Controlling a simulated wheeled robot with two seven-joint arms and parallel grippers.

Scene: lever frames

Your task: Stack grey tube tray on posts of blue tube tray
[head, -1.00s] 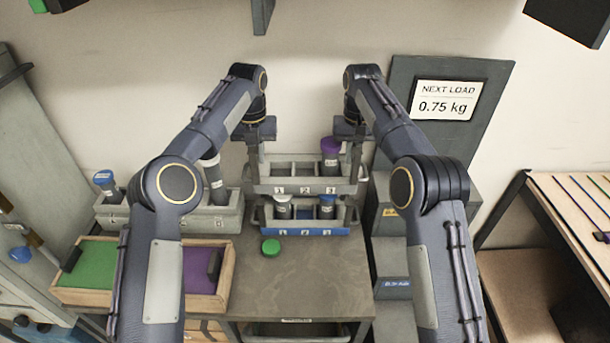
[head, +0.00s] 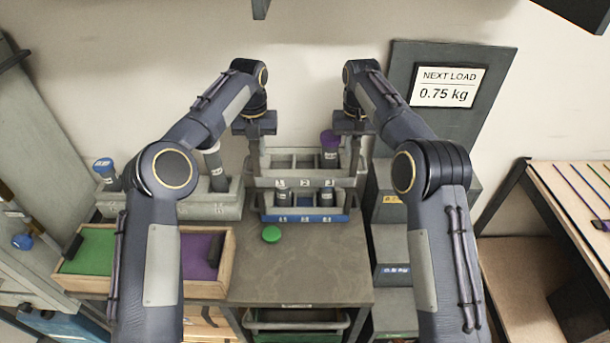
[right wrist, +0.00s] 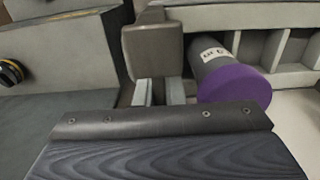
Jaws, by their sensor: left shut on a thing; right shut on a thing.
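The grey tube tray (head: 305,183) is level above the blue tube tray (head: 305,217) in the head view. A purple-capped tube (head: 330,146) stands in its compartment 3; this tube also shows in the right wrist view (right wrist: 232,82). My left gripper (head: 256,150) is shut on the tray's left end, my right gripper (head: 353,150) on its right end. The blue tray stands on the bench with tubes in compartments 1 and 3, their tops hidden by the grey tray. Whether the grey tray touches the posts cannot be told.
A green cap (head: 271,234) lies on the bench (head: 300,270) in front. A grey rack (head: 213,205) with tubes stands left, behind a wooden box (head: 140,285) with green and purple sections. Grey stepped blocks (head: 393,245) stand close on the right.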

